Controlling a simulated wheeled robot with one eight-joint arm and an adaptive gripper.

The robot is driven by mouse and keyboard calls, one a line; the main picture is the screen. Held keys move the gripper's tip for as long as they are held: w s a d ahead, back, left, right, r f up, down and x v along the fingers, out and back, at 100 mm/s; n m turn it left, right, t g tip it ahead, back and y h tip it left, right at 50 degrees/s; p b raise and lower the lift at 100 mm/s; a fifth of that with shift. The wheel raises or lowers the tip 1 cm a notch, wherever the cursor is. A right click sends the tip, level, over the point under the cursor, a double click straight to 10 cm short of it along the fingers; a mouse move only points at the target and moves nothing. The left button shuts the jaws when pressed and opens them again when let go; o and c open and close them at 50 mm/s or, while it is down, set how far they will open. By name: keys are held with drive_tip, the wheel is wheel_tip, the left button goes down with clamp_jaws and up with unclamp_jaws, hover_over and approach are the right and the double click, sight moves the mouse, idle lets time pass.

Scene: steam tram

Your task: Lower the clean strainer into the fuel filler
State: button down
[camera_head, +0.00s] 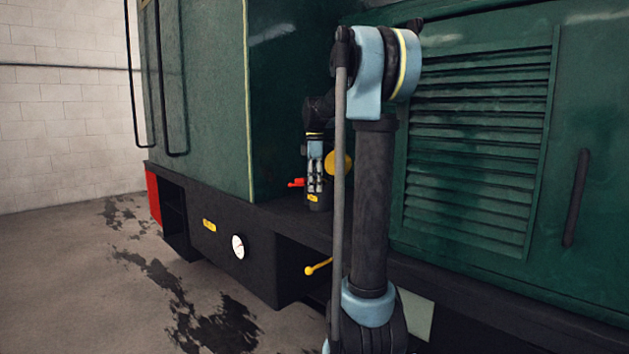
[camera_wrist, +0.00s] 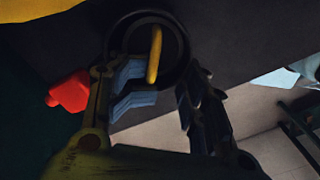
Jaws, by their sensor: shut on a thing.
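My gripper (camera_head: 315,180) points down over a short black upright cylinder (camera_head: 319,202) with a yellow label, which looks like the fuel filler neck on the tram's dark ledge. In the wrist view my gripper (camera_wrist: 150,62) has its fingers at a dark round rim (camera_wrist: 116,34). A yellow bar (camera_wrist: 155,54), apparently the strainer's handle, lies between the fingers and the jaws are shut on it. The strainer's body is hidden, so I cannot tell how deep it sits. A round yellow disc (camera_head: 338,163), perhaps the filler cap, stands beside the neck.
A red lever (camera_head: 296,183) sticks out left of the neck; its red knob also shows in the wrist view (camera_wrist: 69,91). The green tram wall (camera_head: 285,110) rises behind. A yellow handle (camera_head: 318,266) and a white gauge (camera_head: 238,246) sit lower on the black frame.

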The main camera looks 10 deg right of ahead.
drive_tip(key=shift+w+d+r, duration=0.15)
drive_tip(key=shift+w+d, duration=0.05)
drive_tip(key=shift+w, duration=0.55)
drive_tip(key=c, duration=1)
unclamp_jaws()
drive_tip(key=shift+w, duration=0.1)
drive_tip(key=shift+c, duration=0.2)
drive_tip(key=o, duration=0.5)
drive_tip(key=shift+w+d+f, duration=0.1)
drive_tip(key=shift+w+f, duration=0.65)
drive_tip(key=shift+w, duration=0.1)
drive_tip(key=shift+s+r, duration=0.45)
drive_tip(key=shift+s, duration=0.35)
drive_tip(key=o, duration=0.5)
drive_tip(key=shift+s, duration=0.1)
drive_tip(key=shift+c, duration=0.2)
drive_tip(key=shift+r, duration=3)
